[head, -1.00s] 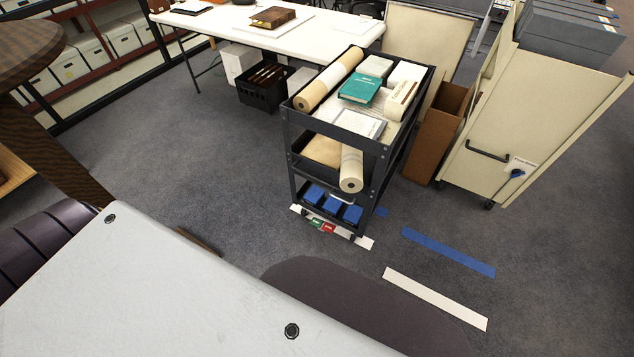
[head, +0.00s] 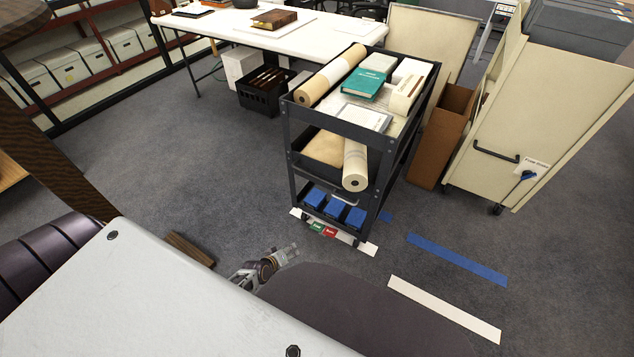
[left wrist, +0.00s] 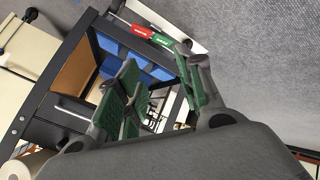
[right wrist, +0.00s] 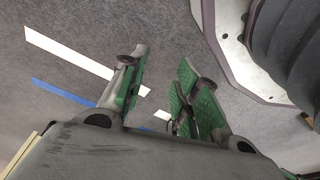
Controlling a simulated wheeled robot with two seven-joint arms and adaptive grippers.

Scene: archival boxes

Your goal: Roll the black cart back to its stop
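The black three-shelf cart (head: 345,128) stands upright in the middle of the head view, its near end over a white floor strip (head: 362,246). A green tag (head: 317,226) and a red tag (head: 330,232) sit low at that end. My left gripper (head: 292,252) is low in front of the cart's near left corner, apart from it. In the left wrist view, its green-padded fingers (left wrist: 168,82) are open and empty, with the cart's frame (left wrist: 55,85) beyond them. My right gripper (right wrist: 160,88) is open and empty above the carpet; the head view does not show it.
The cart carries paper rolls (head: 330,76), a teal book (head: 363,85) and blue boxes (head: 335,207). A cream cart (head: 545,120) and a brown bin (head: 440,140) stand right. A white table (head: 340,37) is behind. Blue tape (head: 457,259) and white tape (head: 445,310) mark clear carpet.

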